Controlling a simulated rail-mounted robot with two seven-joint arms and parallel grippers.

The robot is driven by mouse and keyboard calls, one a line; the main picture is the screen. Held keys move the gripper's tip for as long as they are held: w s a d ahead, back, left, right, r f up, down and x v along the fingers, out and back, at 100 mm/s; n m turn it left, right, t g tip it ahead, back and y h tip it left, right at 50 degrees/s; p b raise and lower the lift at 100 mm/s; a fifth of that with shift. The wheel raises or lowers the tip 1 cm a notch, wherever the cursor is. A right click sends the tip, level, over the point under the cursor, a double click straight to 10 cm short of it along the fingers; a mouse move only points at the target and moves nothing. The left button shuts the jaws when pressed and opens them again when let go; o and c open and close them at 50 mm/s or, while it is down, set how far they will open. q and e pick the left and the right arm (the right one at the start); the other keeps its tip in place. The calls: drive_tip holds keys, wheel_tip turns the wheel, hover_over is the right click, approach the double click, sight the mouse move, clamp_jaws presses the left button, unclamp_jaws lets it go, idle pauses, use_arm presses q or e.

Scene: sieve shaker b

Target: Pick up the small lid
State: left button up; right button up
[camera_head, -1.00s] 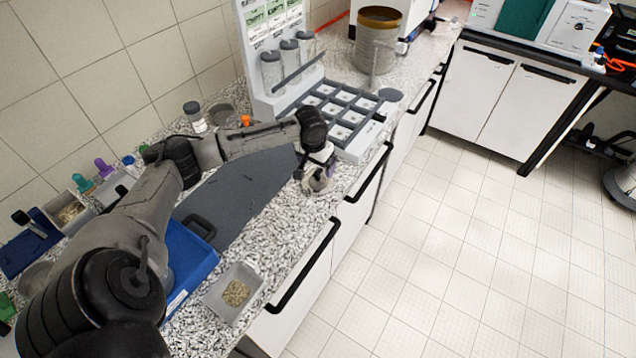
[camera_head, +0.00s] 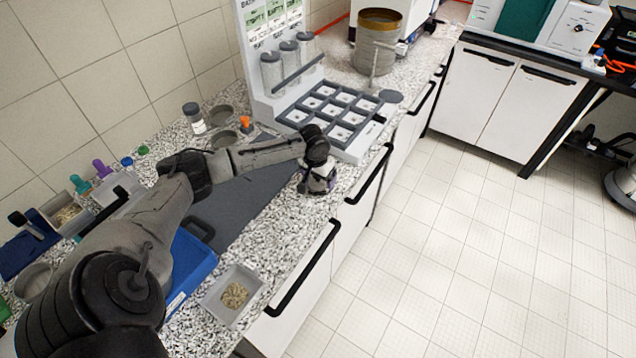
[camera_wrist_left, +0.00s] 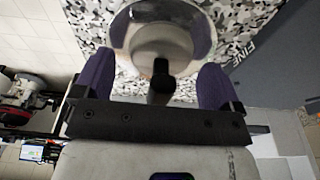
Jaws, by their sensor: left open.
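The small lid (camera_wrist_left: 185,35) is a shiny round dome with a dark knob (camera_wrist_left: 162,75) at its centre, lying on the speckled worktop in the left wrist view. My left gripper (camera_wrist_left: 156,66) is open, with one purple finger on each side of the knob and nothing clamped between them. I cannot tell if either finger touches the lid. In the head view, my left gripper (camera_head: 318,183) points down near the worktop's front edge and largely hides the lid. My right gripper is out of view.
A dark grey mat (camera_head: 235,205), marked FINE in the wrist view, lies beside the gripper. A compartment rack (camera_head: 372,118) stands just behind. The worktop's front edge is close.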

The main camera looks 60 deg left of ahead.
use_arm(q)
drive_tip(key=shift+c, duration=0.3)
drive_tip(key=c, duration=1)
drive_tip(key=shift+r, duration=0.1)
